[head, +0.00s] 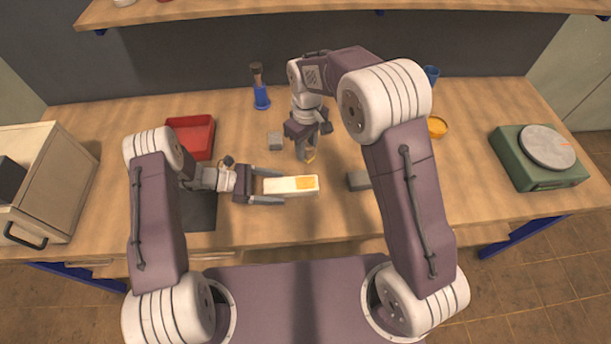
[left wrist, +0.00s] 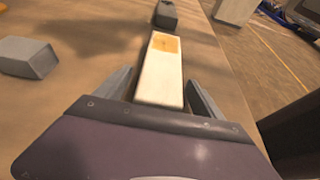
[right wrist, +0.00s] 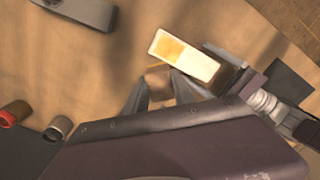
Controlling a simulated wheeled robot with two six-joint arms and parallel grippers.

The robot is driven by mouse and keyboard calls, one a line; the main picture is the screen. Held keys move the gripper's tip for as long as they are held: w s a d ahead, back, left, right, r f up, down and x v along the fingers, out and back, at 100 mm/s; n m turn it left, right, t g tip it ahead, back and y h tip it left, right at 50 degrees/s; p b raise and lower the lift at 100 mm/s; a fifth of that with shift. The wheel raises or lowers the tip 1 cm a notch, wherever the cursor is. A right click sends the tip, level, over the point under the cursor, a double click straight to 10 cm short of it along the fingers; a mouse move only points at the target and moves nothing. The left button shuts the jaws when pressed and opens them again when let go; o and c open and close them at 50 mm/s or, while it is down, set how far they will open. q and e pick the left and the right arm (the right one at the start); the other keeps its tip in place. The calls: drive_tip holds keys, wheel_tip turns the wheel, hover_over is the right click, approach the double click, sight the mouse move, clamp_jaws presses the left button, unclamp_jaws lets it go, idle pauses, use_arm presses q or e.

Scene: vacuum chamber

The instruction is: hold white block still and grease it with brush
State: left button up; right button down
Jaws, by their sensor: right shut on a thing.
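The white block (head: 276,187) lies on the wooden table, with a yellow-orange grease patch on its top at the right end. It also shows in the left wrist view (left wrist: 158,83) and the right wrist view (right wrist: 196,61). My left gripper (head: 268,187) is open, with one finger along each long side of the block and a visible gap on both sides. My right gripper (head: 306,152) is shut on the brush (right wrist: 157,74), above and behind the block's right end. The brush's yellowish tip (head: 311,157) points down, apart from the block; its handle is mostly hidden.
Grey blocks lie behind (head: 275,141) and right (head: 358,180) of the white block. A red tray (head: 207,152) and a blue holder (head: 262,98) stand further back. A yellow bowl (head: 437,127), a blue cup (head: 431,74) and a green scale (head: 541,177) are to the right.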

use_arm(q)
drive_tip(key=v, duration=1.2)
drive_tip(key=shift+a, duration=0.1)
